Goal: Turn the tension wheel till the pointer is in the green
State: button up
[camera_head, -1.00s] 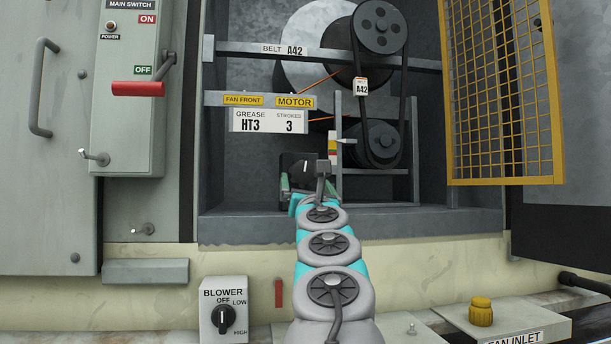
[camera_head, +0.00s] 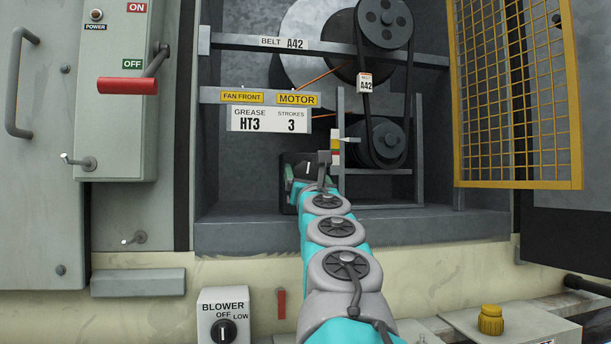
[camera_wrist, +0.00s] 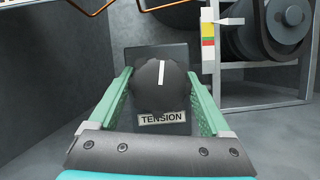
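The tension wheel (camera_wrist: 160,85) is a dark round knob with a white line, upright in the wrist view, above a TENSION label (camera_wrist: 163,118). It also shows small in the head view (camera_head: 308,169), partly hidden by my arm. My gripper (camera_wrist: 160,92) has its green fingers on either side of the wheel, with a visible gap at each side. The tension gauge (camera_wrist: 208,42) is a narrow strip with white, yellow, red and green parts, right of the wheel.
A grey motor frame (camera_wrist: 262,80) with a pulley and belt (camera_head: 362,125) stands right of the wheel. Orange wires (camera_wrist: 90,10) hang above. A yellow mesh guard (camera_head: 515,95) stands open at right. The cabinet's lower lip (camera_head: 440,230) runs beneath my arm.

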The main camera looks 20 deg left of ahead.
jog(key=c, duration=0.9)
jog(key=shift+m+p, duration=0.3)
jog(key=shift+m, duration=0.2)
